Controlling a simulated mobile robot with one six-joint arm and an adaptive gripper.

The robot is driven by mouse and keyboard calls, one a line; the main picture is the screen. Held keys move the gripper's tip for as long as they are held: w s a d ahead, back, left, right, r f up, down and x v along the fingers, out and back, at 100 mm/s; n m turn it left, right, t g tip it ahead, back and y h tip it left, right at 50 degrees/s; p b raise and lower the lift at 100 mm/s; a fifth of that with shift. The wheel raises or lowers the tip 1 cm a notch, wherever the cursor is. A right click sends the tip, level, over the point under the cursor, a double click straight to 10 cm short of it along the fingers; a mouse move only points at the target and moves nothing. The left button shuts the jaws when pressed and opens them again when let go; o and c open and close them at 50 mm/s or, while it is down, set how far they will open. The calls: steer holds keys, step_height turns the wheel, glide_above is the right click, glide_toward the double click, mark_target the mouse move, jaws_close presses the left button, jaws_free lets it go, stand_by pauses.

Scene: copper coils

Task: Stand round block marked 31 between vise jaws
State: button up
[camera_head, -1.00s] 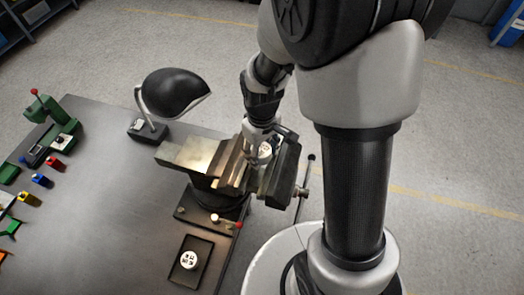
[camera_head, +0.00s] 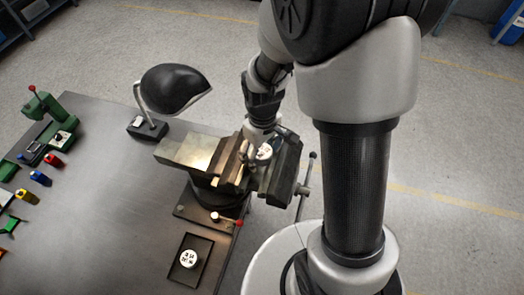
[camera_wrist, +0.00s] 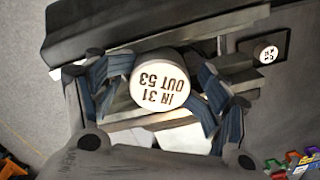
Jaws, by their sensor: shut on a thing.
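The round white block marked "IN 31 OUT 53" (camera_wrist: 160,80) sits in my gripper (camera_wrist: 158,90), whose blue-padded fingers are shut on its left and right sides. Its marked face points up at the wrist camera. In the head view the block (camera_head: 264,153) and my gripper (camera_head: 258,142) are at the vise (camera_head: 195,153), over the gap between its jaws. In the wrist view a dark jaw (camera_wrist: 130,38) lies above the block and a lighter jaw (camera_wrist: 150,121) below it. The block's lower part is hidden, so I cannot tell whether it touches the vise floor.
A second round white block (camera_head: 189,259) lies in a dark tray (camera_head: 205,246) at the table's front. A black lamp (camera_head: 175,88) stands behind the vise. The vise handle (camera_head: 304,184) sticks out at the right. The table's middle is clear.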

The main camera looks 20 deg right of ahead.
steer(key=shift+s, duration=0.2)
steer(key=shift+c, duration=0.3)
stand_by(0.4)
steer(key=o, duration=1.1)
steer(key=shift+o, duration=1.1)
steer(key=shift+w, duration=0.2)
steer(key=o, duration=0.4)
steer(key=shift+r, duration=0.15)
steer(key=shift+r, duration=0.1)
steer(key=shift+r+p, duration=2.95)
steer(key=shift+r, duration=1)
